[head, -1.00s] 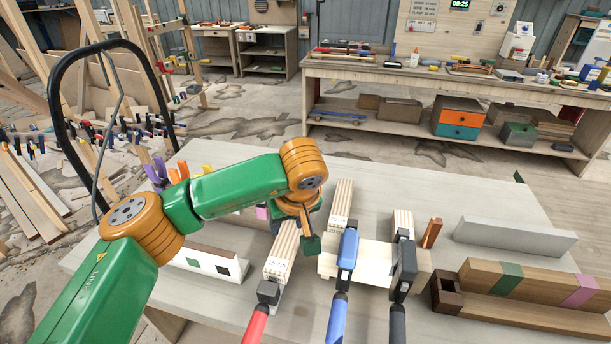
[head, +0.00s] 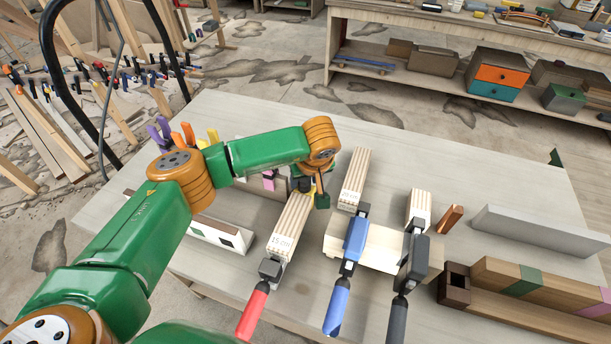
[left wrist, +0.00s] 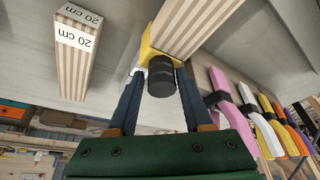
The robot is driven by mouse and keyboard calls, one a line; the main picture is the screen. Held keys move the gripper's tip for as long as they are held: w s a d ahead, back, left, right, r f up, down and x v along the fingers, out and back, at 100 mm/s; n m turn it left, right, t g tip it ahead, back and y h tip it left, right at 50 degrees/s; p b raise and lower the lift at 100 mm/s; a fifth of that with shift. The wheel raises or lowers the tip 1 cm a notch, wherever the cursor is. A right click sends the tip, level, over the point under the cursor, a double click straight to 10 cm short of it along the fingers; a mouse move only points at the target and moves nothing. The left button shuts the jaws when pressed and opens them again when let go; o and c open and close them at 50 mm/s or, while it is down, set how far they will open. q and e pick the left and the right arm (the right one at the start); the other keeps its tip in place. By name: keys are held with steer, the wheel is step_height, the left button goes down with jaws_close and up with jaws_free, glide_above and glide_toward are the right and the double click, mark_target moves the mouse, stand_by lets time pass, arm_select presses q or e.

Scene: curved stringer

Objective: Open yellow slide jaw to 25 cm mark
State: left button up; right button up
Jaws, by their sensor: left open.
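The yellow slide jaw (left wrist: 152,48) shows in the left wrist view at the end of a striped wooden block (left wrist: 195,22). A black cylinder (left wrist: 162,82) hangs off it. Only a bit of yellow (head: 314,191) shows in the head view, by my gripper. My left gripper (left wrist: 160,98) is open, its dark blue fingers on either side of the black cylinder; contact is unclear. In the head view the gripper (head: 308,188) is at the far end of the striped block marked 15 cm (head: 290,225). A block marked 20 cm (left wrist: 75,50) stands to the left in the wrist view. No 25 cm mark is readable.
Red (head: 252,312), blue (head: 340,300) and black (head: 398,315) handles lie along the table's near side. A pale board (head: 375,245) crosses under the blue and black tools. A grey bar (head: 540,232) and brown beams (head: 540,290) lie right. Colored clamps (head: 185,135) stand at the back left.

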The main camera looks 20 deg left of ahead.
arm_select(q)
steer(key=shift+s+r, duration=0.1)
steer(key=shift+s, duration=0.05)
jaws_close()
stand_by(1.1)
